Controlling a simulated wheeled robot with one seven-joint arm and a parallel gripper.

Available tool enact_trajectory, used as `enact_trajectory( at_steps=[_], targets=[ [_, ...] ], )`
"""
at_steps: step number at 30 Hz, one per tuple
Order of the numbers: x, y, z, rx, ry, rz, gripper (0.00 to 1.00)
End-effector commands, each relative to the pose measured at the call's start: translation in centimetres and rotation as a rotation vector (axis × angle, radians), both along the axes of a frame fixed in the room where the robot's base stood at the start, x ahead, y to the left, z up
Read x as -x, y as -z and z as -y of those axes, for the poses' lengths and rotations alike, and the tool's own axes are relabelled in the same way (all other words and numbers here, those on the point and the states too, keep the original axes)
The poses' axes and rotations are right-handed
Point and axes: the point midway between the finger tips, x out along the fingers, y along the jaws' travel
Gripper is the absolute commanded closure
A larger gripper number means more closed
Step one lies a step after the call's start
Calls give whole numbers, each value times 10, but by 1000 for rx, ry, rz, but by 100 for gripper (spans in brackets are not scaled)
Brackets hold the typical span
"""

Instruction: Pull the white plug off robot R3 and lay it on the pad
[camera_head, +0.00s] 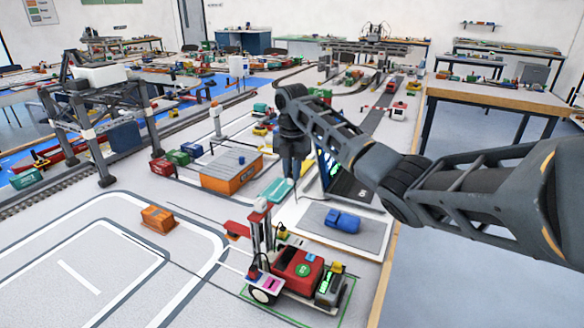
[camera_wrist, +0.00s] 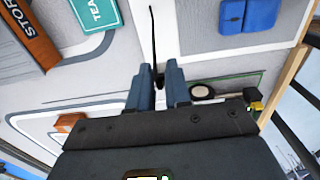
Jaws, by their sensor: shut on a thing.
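My gripper (camera_head: 292,176) points down above the table, up and behind a small red wheeled robot (camera_head: 298,265). Its round green badge is too small to read. In the wrist view the blue-grey fingers (camera_wrist: 159,80) are shut on a narrow thing at the end of a thin black cable (camera_wrist: 154,35). A teal pad with white lettering (camera_wrist: 98,12) also lies nearby.
An orange storage box (camera_head: 230,174) stands left of the gripper. An open laptop (camera_head: 343,182) stands just right of it, behind the grey pad. An orange block (camera_head: 157,219) sits on the white track loop. A grey gantry crane (camera_head: 100,95) stands at the left.

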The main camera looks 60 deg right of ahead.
Motion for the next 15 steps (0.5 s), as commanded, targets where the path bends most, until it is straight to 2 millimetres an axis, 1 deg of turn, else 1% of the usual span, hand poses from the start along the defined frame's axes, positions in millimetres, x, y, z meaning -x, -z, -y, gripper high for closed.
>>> enact_trajectory(
  at_steps=[1, 15],
  targets=[
    [0, 6, 0, -1, 0, 0, 100],
    [0, 40, 0, -1, 1, 0, 100]
  ],
)
